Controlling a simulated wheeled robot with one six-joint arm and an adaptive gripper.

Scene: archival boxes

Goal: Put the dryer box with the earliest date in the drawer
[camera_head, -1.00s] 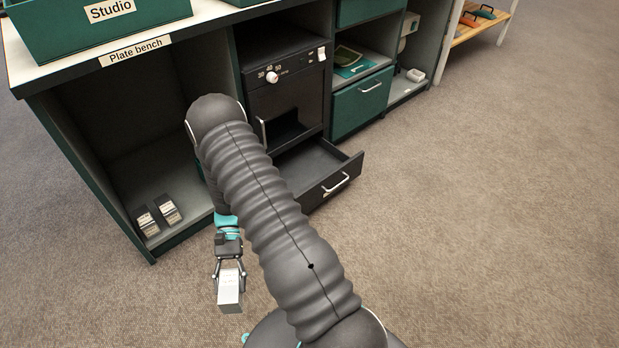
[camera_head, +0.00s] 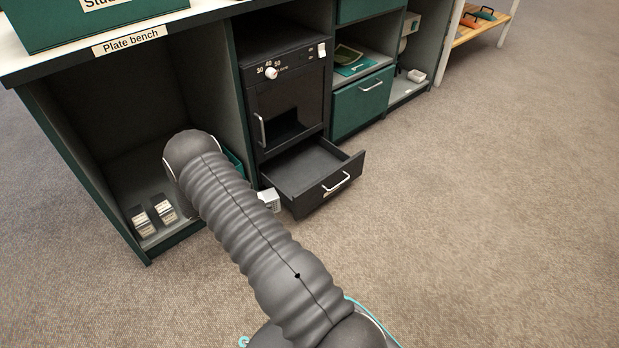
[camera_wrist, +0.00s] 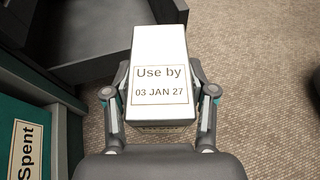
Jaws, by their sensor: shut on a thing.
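In the wrist view my gripper (camera_wrist: 160,102) is shut on a white box (camera_wrist: 158,55) labelled "Use by 03 JAN 27". In the head view the held box (camera_head: 269,198) shows beside the front left of the open drawer, partly hidden by my arm; the gripper itself is hidden there. The dark drawer (camera_head: 335,188) is pulled out under the black cabinet and looks empty. Its corner (camera_wrist: 88,68) also shows at the upper left of the wrist view. Two boxes, one on the left (camera_head: 142,220) and one on the right (camera_head: 163,208), stand in the left bay; their dates are unreadable.
A green bin labelled "Spent" (camera_wrist: 30,130) is at the left of the wrist view. The black cabinet (camera_head: 290,105) with a dial and handle stands above the drawer. A closed green drawer (camera_head: 362,103) is to its right. Open carpet (camera_head: 470,220) lies to the right.

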